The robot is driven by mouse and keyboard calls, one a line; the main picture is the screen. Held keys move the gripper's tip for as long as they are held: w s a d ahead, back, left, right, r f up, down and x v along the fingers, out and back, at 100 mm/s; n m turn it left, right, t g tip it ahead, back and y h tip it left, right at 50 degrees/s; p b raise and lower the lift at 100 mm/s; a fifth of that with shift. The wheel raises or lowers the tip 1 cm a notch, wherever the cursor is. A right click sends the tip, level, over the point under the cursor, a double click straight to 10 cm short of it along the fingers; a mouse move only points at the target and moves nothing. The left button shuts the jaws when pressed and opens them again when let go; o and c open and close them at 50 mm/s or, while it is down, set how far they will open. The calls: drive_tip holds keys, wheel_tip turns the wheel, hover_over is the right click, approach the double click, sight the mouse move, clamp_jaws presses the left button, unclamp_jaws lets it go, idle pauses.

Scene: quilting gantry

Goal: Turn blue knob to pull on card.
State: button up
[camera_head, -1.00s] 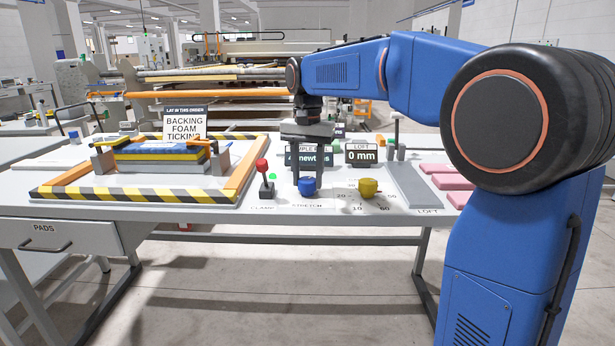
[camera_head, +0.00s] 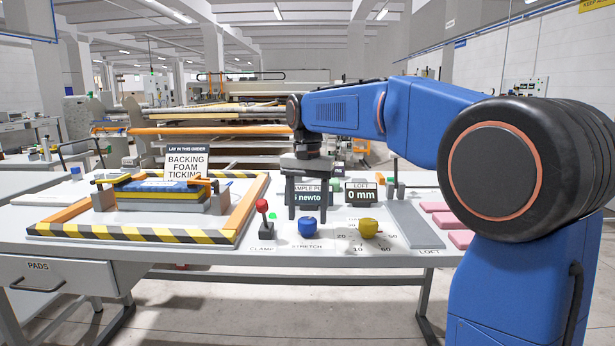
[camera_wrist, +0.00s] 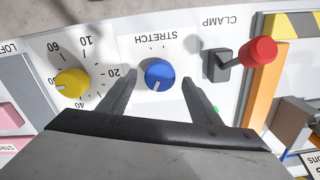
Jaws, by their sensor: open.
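The blue knob (camera_head: 309,229) marked STRETCH stands on the front of the table. In the wrist view the blue knob (camera_wrist: 160,74) has a white pointer line towards the picture's bottom. My gripper (camera_head: 307,218) is open and points down, with one finger on each side of the knob. In the wrist view the gripper (camera_wrist: 158,80) shows gaps between both fingers and the knob. The card (camera_head: 309,197) behind the fingers is partly hidden; "newto" can be read, but its number is unclear.
A red-topped clamp lever (camera_head: 263,212) stands left of the knob. A yellow dial knob (camera_head: 369,228) stands right. The LOFT display (camera_head: 361,194) reads 0 mm. A striped frame (camera_head: 130,232) holds stacked layers at left. Pink pads (camera_head: 447,220) lie at right.

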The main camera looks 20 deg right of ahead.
sight(308, 220)
wheel_tip(308, 220, up, 16)
idle(0.5)
drive_tip(key=s+d+f+n+t, duration=0.2)
drive_tip(key=s+d+f+n, duration=0.1)
drive_tip(key=s+f, duration=1.3)
drive_tip(key=s+d+f+n+t, duration=0.2)
drive_tip(key=s+d+f+n, duration=0.1)
drive_tip(key=s+f, duration=1.4)
drive_tip(key=shift+d+n+t, duration=0.3)
drive_tip(key=shift+d+t, duration=0.1)
drive_tip(key=shift+d, duration=0.15)
drive_tip(key=shift+s, duration=0.1)
